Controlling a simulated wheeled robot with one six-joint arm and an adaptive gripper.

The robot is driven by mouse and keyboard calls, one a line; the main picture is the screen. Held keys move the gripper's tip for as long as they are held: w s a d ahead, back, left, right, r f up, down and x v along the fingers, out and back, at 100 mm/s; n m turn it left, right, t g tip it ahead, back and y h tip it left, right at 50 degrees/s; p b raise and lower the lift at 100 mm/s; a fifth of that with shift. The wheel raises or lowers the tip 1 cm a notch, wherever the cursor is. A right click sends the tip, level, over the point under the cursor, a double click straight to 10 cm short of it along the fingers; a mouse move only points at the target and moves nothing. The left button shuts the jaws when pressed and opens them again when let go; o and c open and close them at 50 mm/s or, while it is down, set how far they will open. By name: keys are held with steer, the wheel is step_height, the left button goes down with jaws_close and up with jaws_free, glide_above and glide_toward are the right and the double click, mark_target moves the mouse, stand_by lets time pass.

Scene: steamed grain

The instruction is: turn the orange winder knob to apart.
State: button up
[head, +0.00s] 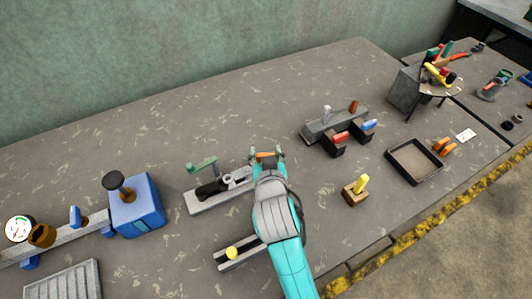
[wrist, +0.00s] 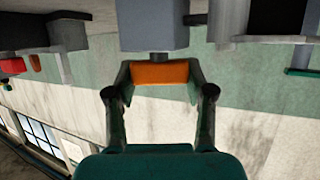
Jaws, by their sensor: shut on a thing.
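The orange winder knob (wrist: 160,73) sits between the two fingers of my gripper (wrist: 161,82) in the wrist view. The fingers are closed on its left and right ends, and its long side lies level across the picture. A short dark shaft joins it to a grey block (wrist: 153,28). In the head view the knob (head: 265,155) shows as a small orange strip between the fingertips of my gripper (head: 267,153). My arm hides much of what lies below and around it there.
A grey fixture with a green handle (head: 203,165) is just left of my gripper. A rail with a yellow knob (head: 232,253) is nearer. A blue box (head: 136,212) stands left. A yellow-handled block (head: 355,191) and a shallow tray (head: 413,180) are right.

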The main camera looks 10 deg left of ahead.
steer(key=shift+d+n+y, duration=0.1)
steer(key=shift+n+y, duration=0.4)
steer(key=shift+y, duration=0.1)
steer(key=shift+f+n+g+y, duration=0.1)
steer(key=shift+n+g+y, duration=1)
steer(key=shift+n+y, duration=0.65)
steer(key=o, duration=1.2)
steer(key=v, duration=1.2)
